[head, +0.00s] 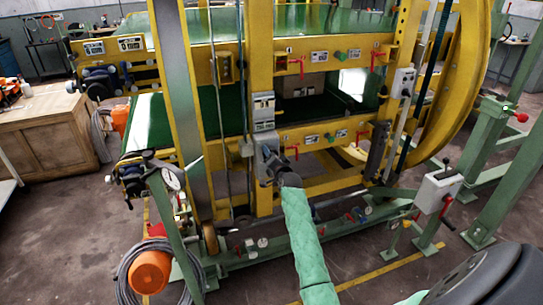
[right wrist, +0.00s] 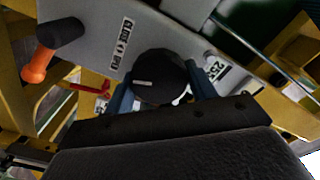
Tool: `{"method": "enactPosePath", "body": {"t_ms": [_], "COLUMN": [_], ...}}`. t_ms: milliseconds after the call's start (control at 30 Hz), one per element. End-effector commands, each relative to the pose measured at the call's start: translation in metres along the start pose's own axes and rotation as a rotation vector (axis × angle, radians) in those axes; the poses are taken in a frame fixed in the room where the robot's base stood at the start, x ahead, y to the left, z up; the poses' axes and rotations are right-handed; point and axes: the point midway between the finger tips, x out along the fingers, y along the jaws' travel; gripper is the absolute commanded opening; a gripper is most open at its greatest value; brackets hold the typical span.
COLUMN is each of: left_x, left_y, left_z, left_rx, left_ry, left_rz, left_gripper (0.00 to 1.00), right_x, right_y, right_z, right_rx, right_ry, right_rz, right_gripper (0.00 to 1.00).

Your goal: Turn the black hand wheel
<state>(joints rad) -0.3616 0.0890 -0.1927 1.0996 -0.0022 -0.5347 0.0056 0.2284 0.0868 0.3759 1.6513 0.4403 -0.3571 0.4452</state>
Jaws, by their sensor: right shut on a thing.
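The black hand wheel (right wrist: 158,78) is a round dark knob with a small pale mark, set on a grey panel (right wrist: 125,35) with white labels in the right wrist view. My right gripper (right wrist: 163,92) has its blue fingers on either side of the wheel and is shut on it. In the head view my right gripper (head: 267,157) is at the lower end of a grey box (head: 263,108) on the yellow column. There the gripper hides the wheel. My left gripper is not in view.
In the right wrist view an orange-and-black handle (right wrist: 38,62) sticks out left of the wheel, and a red lever (right wrist: 90,88) shows behind. In the head view, red levers (head: 293,150) sit on the yellow beam right of the gripper. A green frame (head: 250,257) runs low in front.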

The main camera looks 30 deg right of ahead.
Motion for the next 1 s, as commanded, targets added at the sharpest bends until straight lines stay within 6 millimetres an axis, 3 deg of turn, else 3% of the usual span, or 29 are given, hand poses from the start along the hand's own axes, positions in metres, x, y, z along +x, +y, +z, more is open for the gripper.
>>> {"method": "enactPosePath", "body": {"t_ms": [300, 767, 800, 900, 1000], "left_x": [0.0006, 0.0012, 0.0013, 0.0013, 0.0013], "left_y": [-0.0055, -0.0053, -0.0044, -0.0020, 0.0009], "left_z": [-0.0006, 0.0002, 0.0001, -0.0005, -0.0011], "left_rx": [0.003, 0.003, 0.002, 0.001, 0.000], "left_ry": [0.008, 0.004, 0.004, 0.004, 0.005], "left_rz": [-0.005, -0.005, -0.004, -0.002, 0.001], "left_gripper": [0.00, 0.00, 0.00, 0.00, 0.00], "right_x": [0.0001, 0.0000, 0.0001, 0.0000, 0.0000], "right_y": [0.0003, 0.0005, 0.0005, 0.0005, 0.0004], "right_z": [-0.0002, -0.0004, -0.0004, -0.0003, -0.0002], "right_rx": [0.095, 0.107, 0.107, 0.107, 0.107], "right_ry": [0.001, 0.001, 0.001, 0.001, 0.000], "right_rz": [0.000, 0.000, 0.000, 0.000, 0.000], "right_gripper": [0.33, 0.33, 0.60, 0.78, 0.78]}}
